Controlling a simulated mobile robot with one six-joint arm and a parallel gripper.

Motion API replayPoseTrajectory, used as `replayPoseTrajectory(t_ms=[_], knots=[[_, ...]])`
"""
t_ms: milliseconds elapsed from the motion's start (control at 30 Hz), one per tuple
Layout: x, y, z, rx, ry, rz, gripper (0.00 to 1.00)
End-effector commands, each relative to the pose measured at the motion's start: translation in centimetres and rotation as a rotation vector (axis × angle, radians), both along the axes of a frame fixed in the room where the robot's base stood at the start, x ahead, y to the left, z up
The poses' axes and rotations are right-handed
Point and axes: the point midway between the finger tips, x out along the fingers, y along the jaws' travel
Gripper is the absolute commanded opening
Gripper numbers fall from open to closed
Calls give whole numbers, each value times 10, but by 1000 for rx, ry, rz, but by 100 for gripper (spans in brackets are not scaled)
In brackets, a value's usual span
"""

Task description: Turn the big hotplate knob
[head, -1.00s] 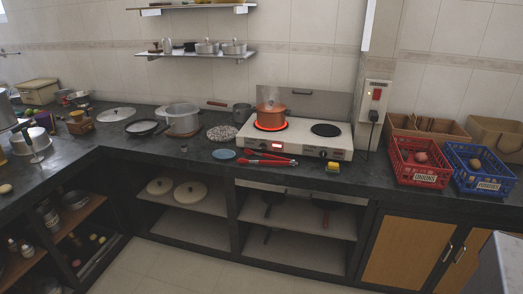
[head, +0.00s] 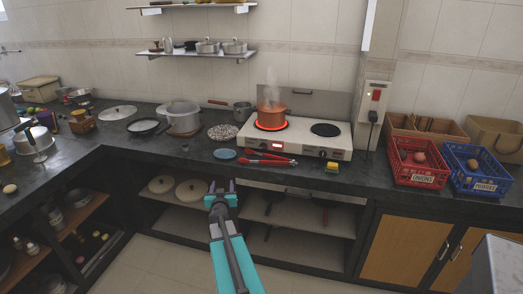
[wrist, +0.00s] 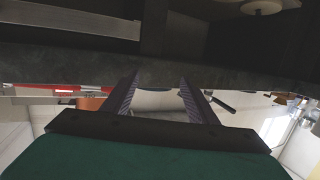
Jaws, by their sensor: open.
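The white two-plate hotplate (head: 290,142) stands on the counter at the wall. Its left plate glows red under a steaming copper pot (head: 271,112); its right plate (head: 325,130) is dark. Small knobs (head: 328,153) show on the front panel at the right; which one is big is hard to tell. My gripper (head: 222,186) is open and empty, in front of and below the counter edge, to the left of the hotplate. In the wrist view, my gripper's fingers (wrist: 160,95) are apart with nothing between them, and the picture is upside down.
Red tongs (head: 267,158), a blue disc (head: 224,154) and a yellow sponge (head: 332,167) lie before the hotplate. A red crate (head: 418,177) and a blue crate (head: 485,184) stand at the right. Open shelves (head: 300,222) lie below the counter.

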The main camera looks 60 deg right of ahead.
Motion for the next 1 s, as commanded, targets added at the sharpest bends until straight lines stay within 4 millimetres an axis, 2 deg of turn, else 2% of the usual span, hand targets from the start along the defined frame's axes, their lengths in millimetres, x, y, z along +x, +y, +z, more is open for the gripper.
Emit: replayPoseTrajectory(t_ms=[33,100,200,300,467,800,1000], knots=[[-18,-30,23,-36,-25,-74,53],[-43,-59,45,-79,-47,-162,53],[-72,-87,69,-121,-69,-260,53],[-91,-103,83,-146,-80,-320,53],[-101,-110,88,-157,-83,-350,53],[-100,-110,88,-156,-84,-347,53],[-97,-117,88,-156,-84,-347,53]])
